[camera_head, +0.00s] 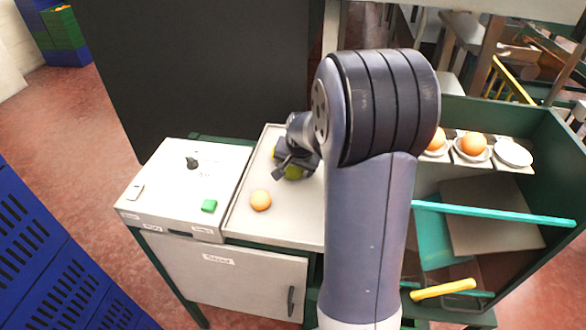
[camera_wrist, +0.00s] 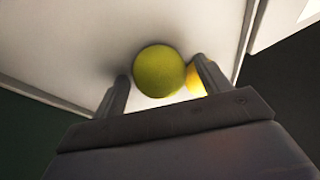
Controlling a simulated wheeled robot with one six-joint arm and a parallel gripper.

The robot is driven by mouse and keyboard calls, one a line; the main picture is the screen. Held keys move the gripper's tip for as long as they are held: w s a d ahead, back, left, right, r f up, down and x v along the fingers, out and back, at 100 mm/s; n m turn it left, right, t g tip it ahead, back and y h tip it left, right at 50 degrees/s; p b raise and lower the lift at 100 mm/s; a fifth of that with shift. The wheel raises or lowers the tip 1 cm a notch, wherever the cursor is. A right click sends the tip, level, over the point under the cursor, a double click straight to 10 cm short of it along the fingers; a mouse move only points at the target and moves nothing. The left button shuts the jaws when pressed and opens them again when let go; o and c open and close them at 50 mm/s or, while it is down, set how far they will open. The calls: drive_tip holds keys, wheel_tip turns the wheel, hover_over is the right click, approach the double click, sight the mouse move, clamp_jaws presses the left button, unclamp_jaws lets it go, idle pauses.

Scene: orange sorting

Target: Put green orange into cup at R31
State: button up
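The green orange (camera_wrist: 159,71) lies on the light tray surface, between the two open fingers of my gripper (camera_wrist: 163,88) in the wrist view. A gap shows beside the left finger; whether the right finger touches it I cannot tell. In the head view the green orange (camera_head: 293,172) is partly hidden under my gripper (camera_head: 285,168). An orange-coloured orange (camera_head: 260,200) lies nearer on the same tray (camera_head: 240,222). In the wrist view a yellow-orange fruit (camera_wrist: 195,80) shows partly behind the right finger. Cups (camera_head: 513,154) stand on the right-hand rack; no R31 label is readable.
Two cups on the rack hold oranges (camera_head: 473,144); the rightmost cup looks empty. A control box with a green button (camera_head: 209,206) stands left of the tray. A teal bar (camera_head: 490,213) and a yellow handle (camera_head: 443,289) are at right. My arm hides the middle.

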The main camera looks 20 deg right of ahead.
drive_tip(key=shift+r, duration=0.1)
drive_tip(key=c, duration=1.1)
